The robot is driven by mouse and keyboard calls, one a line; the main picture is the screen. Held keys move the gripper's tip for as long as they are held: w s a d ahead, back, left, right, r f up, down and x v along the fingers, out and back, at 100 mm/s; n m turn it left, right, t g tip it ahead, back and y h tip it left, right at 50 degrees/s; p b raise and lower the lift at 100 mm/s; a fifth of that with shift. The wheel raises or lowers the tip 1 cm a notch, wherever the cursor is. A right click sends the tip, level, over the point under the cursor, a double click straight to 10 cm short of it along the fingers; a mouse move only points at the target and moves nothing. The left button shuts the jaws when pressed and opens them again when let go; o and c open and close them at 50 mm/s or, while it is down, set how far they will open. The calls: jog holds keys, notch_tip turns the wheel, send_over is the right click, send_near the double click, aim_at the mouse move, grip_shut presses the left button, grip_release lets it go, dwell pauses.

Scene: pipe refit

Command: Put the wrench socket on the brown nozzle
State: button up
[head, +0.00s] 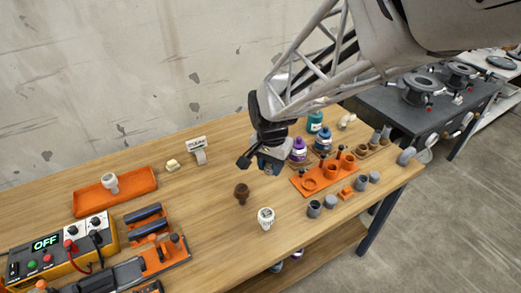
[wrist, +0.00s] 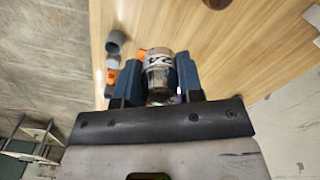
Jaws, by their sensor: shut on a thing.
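My gripper (head: 266,163) is in the air above the table, up and to the right of the brown nozzle (head: 242,193) in the head view. In the wrist view its blue fingers are closed on the sides of a silver, cylindrical wrench socket (wrist: 157,62) with a pale band and dark lettering. The socket is mostly hidden by the gripper in the head view. The brown nozzle stands upright on the wood, apart from the gripper. A brown piece of it (wrist: 215,3) shows at the top edge of the wrist view.
A white ribbed nozzle (head: 266,217) stands close to the brown one. An orange rack (head: 311,183), bottles (head: 299,150) and grey fittings (head: 314,208) are to the right. An orange tray (head: 115,191) and a power supply (head: 63,251) are to the left. The wood left of the brown nozzle is clear.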

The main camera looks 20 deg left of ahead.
jog(key=s+f+n, duration=0.2)
jog(key=s+n, duration=0.1)
jog(key=s, duration=0.8)
jog(key=shift+w+d+f, duration=0.1)
jog(key=shift+f, duration=1.1)
jog(key=shift+d+f, duration=0.1)
jog(key=shift+f, duration=1.05)
send_over(241, 188)
jog(key=shift+f, duration=0.75)
jog(key=shift+f, duration=1.75)
jog(key=shift+f, duration=0.1)
